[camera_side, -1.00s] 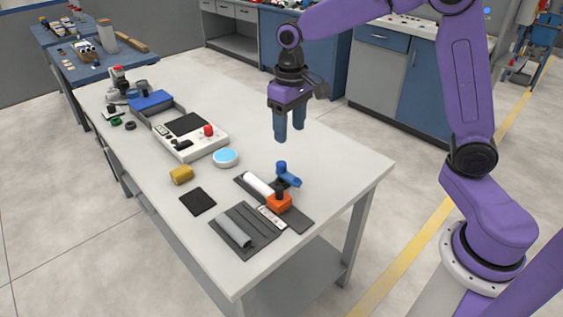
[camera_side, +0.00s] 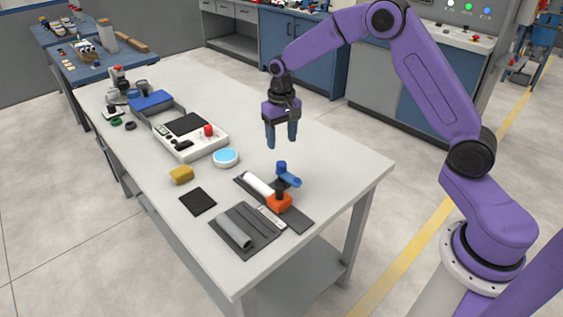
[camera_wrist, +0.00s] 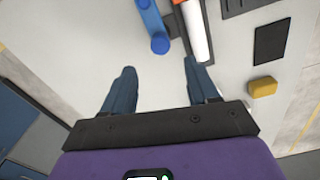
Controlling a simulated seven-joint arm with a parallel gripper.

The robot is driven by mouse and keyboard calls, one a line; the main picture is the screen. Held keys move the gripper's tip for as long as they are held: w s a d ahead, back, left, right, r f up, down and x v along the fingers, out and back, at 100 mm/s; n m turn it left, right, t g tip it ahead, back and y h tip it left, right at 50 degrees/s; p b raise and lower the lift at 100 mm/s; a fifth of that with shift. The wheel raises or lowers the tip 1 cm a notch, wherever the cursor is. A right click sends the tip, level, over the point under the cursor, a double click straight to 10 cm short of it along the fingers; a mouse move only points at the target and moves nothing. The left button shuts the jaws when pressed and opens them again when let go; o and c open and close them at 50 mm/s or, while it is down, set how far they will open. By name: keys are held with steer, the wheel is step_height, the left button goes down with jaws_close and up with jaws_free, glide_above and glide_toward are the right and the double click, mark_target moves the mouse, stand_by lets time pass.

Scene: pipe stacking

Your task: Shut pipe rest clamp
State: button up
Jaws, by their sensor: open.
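The pipe rest clamp has an orange block (camera_side: 279,203) and a blue lever arm (camera_side: 288,180) with a blue knob (camera_side: 281,166). The lever sticks out to the side, swung away from the white pipe (camera_side: 258,184). In the wrist view the lever (camera_wrist: 148,20) lies beside the white pipe (camera_wrist: 196,35), not across it. The orange block is mostly cut off there. My gripper (camera_side: 281,143) is open and empty in the air above and behind the clamp, fingers pointing down. In the wrist view the gap between its fingers (camera_wrist: 159,66) is empty.
A grey pipe (camera_side: 233,234) lies on a grooved dark tray (camera_side: 262,233) in front. A yellow block (camera_side: 181,175), a black pad (camera_side: 198,202), a blue-topped disc (camera_side: 225,157) and a white control box (camera_side: 190,138) stand to the left. The table behind and right of the clamp is clear.

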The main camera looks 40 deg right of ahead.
mark_target(282, 163)
step_height(282, 163, down, 9)
steer(key=shift+f, duration=0.1)
stand_by(0.3)
jaws_close()
